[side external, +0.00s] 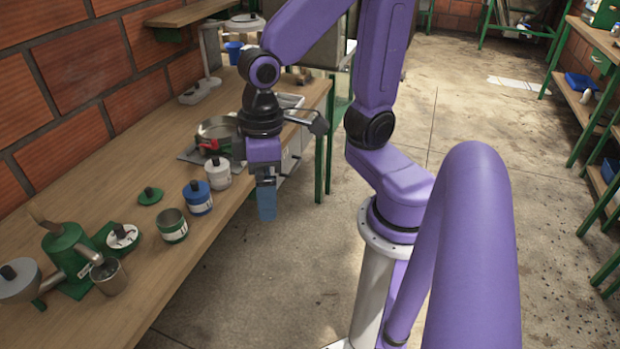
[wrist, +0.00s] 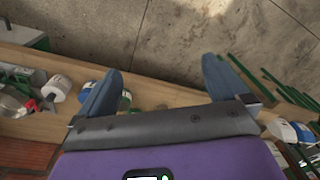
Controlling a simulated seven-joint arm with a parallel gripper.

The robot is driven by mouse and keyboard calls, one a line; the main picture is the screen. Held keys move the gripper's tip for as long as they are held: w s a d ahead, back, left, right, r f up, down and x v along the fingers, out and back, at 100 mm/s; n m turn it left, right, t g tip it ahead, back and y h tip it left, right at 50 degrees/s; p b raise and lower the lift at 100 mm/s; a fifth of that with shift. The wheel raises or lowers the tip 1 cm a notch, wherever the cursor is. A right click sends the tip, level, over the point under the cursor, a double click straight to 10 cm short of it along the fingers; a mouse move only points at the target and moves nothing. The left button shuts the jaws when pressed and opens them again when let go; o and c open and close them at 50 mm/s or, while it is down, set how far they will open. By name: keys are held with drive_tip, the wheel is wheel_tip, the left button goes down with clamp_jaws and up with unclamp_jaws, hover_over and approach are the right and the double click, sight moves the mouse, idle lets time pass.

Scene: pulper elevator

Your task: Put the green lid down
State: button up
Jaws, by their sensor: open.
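The green lid (side external: 150,195) with its dark knob lies flat on the wooden table, left of the jars. An open jar with a green band (side external: 172,230) stands uncovered just in front of it. My gripper (side external: 266,205) is beyond the table's front edge, pointing down, to the right of the jars and apart from the lid. In the wrist view my gripper (wrist: 160,86) shows its two blue fingers spread wide with nothing between them. I cannot make out the green lid in the wrist view.
A blue-lidded jar (side external: 198,200) and a white jar (side external: 217,174) stand in a row with the open jar. A green grinder (side external: 68,255) and metal cup (side external: 108,277) are at the near left. A pan (side external: 215,130) stands behind. Bare table lies left of the lid.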

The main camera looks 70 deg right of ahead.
drive_tip(key=s+d+n, duration=0.4)
drive_tip(key=s+n, duration=0.2)
drive_tip(key=shift+s+h, duration=0.3)
drive_tip(key=shift+s, duration=0.05)
